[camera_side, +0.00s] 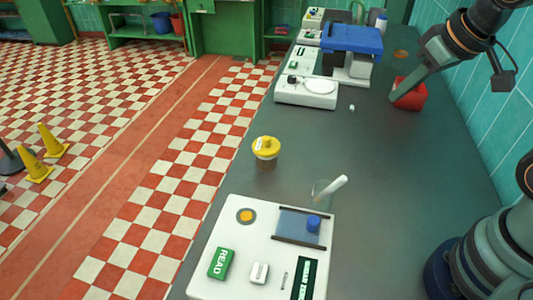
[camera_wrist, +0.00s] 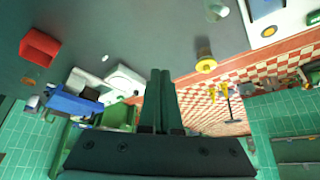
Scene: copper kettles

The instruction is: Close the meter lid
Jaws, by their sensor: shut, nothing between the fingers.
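A white meter (camera_side: 232,270) lies at the front of the bench in the side view; its corner also shows in the wrist view (camera_wrist: 287,17). A see-through blue lid (camera_side: 290,222) with a blue knob (camera_side: 313,222) sits between two dark rails on it. To its left, a grey-ringed yellow round spot (camera_side: 246,216) is uncovered. A green READ button (camera_side: 221,263) is at the front. My gripper (camera_side: 396,97) is far behind the meter, overlapping the red box in the side view. In the wrist view its fingers (camera_wrist: 161,72) are together and empty.
A yellow-capped jar (camera_side: 266,148) and a glass with a white rod (camera_side: 323,192) stand just behind the meter. A red box (camera_side: 411,94), a white scale (camera_side: 306,91) and a blue-topped machine (camera_side: 351,42) stand farther back.

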